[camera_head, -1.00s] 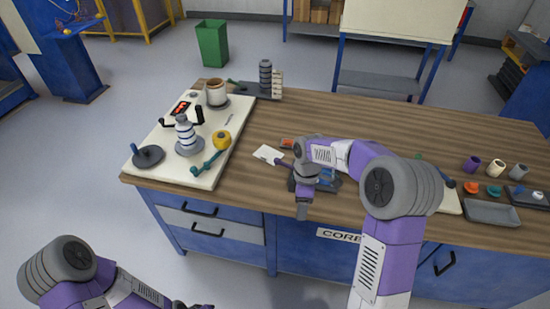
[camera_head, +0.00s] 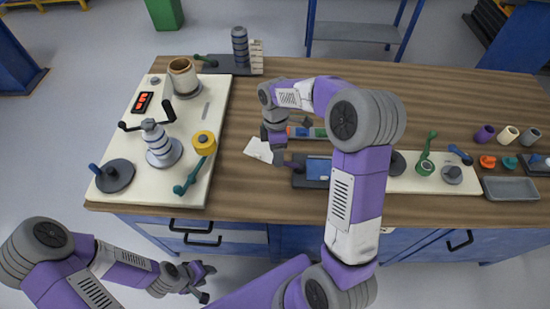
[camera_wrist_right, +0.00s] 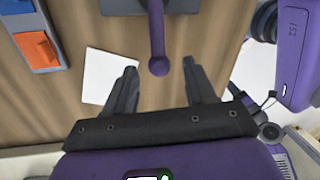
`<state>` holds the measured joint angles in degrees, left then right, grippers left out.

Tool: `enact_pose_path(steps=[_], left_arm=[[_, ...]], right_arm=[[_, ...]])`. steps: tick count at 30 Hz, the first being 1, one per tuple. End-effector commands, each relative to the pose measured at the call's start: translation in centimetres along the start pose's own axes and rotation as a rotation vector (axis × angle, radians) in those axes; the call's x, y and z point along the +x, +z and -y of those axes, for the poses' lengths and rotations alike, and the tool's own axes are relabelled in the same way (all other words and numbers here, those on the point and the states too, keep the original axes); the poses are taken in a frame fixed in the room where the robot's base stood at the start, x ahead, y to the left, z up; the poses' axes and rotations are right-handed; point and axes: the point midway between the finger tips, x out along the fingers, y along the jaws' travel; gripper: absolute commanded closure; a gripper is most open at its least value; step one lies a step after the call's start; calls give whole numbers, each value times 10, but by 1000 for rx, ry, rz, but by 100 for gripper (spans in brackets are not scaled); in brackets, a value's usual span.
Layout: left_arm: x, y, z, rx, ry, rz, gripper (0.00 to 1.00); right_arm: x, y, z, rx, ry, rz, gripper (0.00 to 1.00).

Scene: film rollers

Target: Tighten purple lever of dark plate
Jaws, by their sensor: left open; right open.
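The dark plate (camera_head: 300,181) lies on the wooden table near its front edge, partly hidden behind my right arm, with a blue panel on it. Its edge shows at the top of the right wrist view (camera_wrist_right: 180,7). The purple lever (camera_wrist_right: 157,38) stretches from the plate toward my right gripper and ends in a round knob. My right gripper (camera_wrist_right: 161,72) is open, with the knob between the fingertips and gaps on both sides. In the head view the right gripper (camera_head: 278,158) is low beside the plate. My left gripper (camera_head: 207,282) is open and empty in front of the table.
A white card (camera_head: 259,149) lies left of the plate. A tray of coloured blocks (camera_head: 310,132) lies behind it. Another board (camera_head: 399,184), coloured cups and a grey tray (camera_head: 511,189) are right.

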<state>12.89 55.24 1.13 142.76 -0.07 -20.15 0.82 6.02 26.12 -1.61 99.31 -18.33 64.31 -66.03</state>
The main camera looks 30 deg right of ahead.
Motion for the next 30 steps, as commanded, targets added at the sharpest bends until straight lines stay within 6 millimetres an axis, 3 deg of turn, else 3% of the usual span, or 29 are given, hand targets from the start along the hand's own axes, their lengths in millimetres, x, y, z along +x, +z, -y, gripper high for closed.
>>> enact_pose_path(steps=[3, 7, 18, 28, 30], left_arm=[[8, -1, 3, 0, 0, -1, 57], [11, -1, 4, 0, 0, -1, 57], [11, -1, 4, 0, 0, -1, 57], [11, -1, 4, 0, 0, -1, 57], [11, -1, 4, 0, 0, -1, 57]], right_arm=[[21, 0, 0, -1, -3, 1, 45], [34, 0, 0, -1, -2, 0, 45], [38, 0, 0, 0, 0, 0, 46], [38, 0, 0, 0, 0, 0, 97], [38, 0, 0, 0, 0, 0, 100]])
